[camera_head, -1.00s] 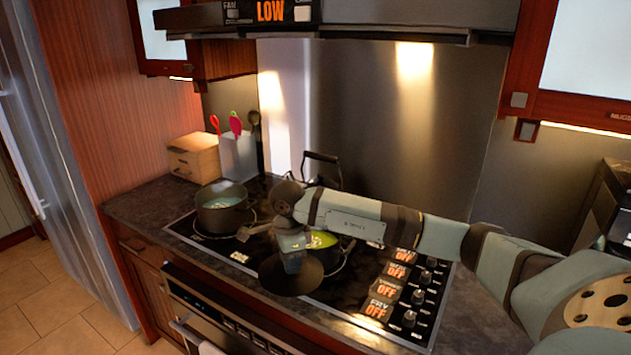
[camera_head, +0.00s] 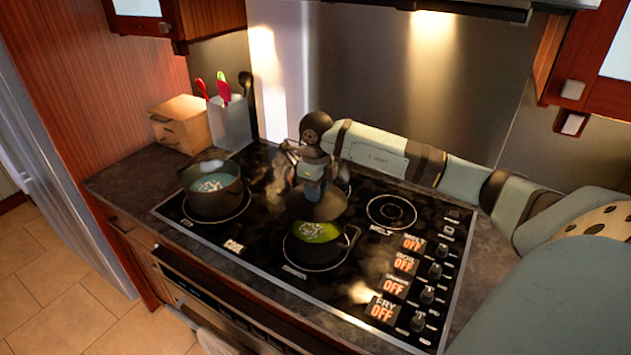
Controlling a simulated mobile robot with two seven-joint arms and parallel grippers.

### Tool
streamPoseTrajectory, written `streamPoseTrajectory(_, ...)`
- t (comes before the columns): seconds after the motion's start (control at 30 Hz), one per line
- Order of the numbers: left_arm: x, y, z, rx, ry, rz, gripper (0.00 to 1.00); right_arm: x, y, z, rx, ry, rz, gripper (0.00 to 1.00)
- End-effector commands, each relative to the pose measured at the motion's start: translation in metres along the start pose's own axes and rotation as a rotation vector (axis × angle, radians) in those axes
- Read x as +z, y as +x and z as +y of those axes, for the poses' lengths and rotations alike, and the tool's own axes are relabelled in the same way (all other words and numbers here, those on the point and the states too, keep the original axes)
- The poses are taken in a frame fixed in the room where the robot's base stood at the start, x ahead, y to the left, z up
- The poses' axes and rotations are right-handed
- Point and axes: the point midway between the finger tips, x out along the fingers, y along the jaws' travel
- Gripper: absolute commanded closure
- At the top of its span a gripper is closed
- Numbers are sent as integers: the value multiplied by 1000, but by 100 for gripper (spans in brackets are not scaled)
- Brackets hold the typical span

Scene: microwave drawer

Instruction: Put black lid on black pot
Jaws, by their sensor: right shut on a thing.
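The black lid (camera_head: 317,206) is a dark round disc. My right gripper (camera_head: 312,186) is shut on its top and holds it above the stove, over the rear part of a black pot (camera_head: 318,258). That pot stands on the front middle burner, with green contents showing in front of the lid; its far rim is hidden by the lid. A second dark pot (camera_head: 214,203), with pale bluish contents, stands uncovered on the left burner. My left gripper is not in view.
The black stovetop (camera_head: 240,236) has an empty burner (camera_head: 391,212) at right and a column of knobs (camera_head: 428,294). A wooden box (camera_head: 180,125) and a utensil holder (camera_head: 229,122) stand at the back left. A range hood (camera_head: 470,8) hangs above.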

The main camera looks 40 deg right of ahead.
Motion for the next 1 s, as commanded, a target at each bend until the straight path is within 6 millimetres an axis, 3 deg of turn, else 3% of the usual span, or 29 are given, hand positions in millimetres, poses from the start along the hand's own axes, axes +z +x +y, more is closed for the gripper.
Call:
streamPoseTrajectory(0.47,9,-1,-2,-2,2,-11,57,1,0,0,-1,-2,0,98)
streamPoseTrajectory(1.0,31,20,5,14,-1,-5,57,0,46,0,0,-1,1,98)
